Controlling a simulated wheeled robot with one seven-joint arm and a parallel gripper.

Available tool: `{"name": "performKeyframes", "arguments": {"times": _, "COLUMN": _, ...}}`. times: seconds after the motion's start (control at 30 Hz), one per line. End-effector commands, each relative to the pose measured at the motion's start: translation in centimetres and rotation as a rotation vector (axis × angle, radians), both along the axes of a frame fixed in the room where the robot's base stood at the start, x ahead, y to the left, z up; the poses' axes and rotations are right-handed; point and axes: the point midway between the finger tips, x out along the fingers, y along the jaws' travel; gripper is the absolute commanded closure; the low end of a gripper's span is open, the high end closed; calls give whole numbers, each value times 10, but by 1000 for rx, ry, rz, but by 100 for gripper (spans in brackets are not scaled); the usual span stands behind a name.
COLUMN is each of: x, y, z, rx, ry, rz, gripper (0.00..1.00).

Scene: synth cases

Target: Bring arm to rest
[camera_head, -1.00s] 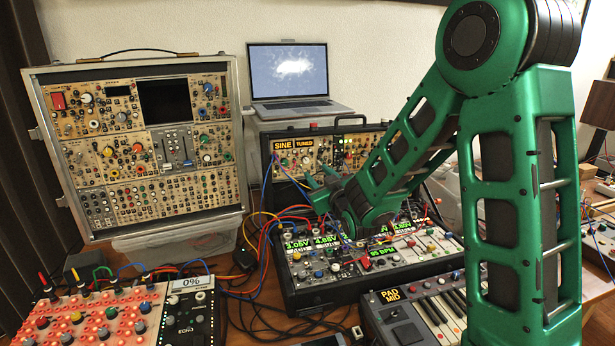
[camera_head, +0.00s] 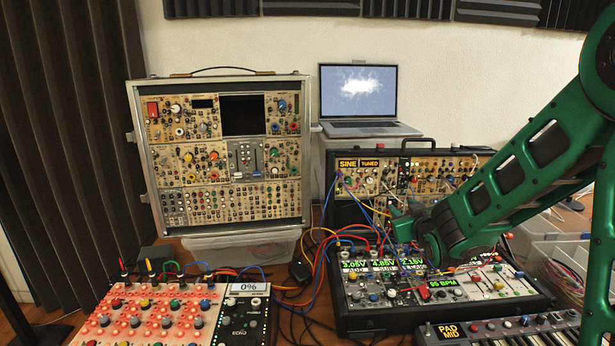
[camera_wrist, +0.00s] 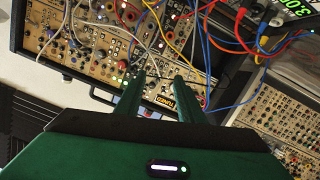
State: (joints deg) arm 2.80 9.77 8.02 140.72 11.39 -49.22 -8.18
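My green arm comes in from the right in the head view, bent over the black modular synth case (camera_head: 372,322) with lit displays. My gripper (camera_head: 396,212) is at its end, above the back of that case, in front of the case with the SINE and TUNED labels (camera_head: 415,165). In the wrist view my gripper (camera_wrist: 157,90) shows two green fingers set apart, with panel and cables visible between them. Nothing is held. Whether the fingertips touch any cable I cannot tell.
Patch cables (camera_head: 322,245) loop around the cases. A tall synth case (camera_head: 314,150) and a laptop (camera_head: 357,95) stand at the back. A red-lit panel (camera_head: 120,318), an ECHO unit (camera_head: 240,318) and a keyboard (camera_head: 490,335) are in front. Open air lies above the cases.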

Motion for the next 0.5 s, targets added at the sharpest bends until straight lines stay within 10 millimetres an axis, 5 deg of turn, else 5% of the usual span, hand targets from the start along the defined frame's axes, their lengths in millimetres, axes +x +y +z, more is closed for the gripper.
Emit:
{"name": "performKeyframes", "arguments": {"times": 0.27, "x": -75, "y": -89, "z": -24, "rx": 61, "ry": 335, "rz": -220, "gripper": 65}}
{"name": "performKeyframes", "arguments": {"times": 0.5, "x": -174, "y": -138, "z": -44, "rx": 179, "ry": 625, "rz": -403, "gripper": 65}}
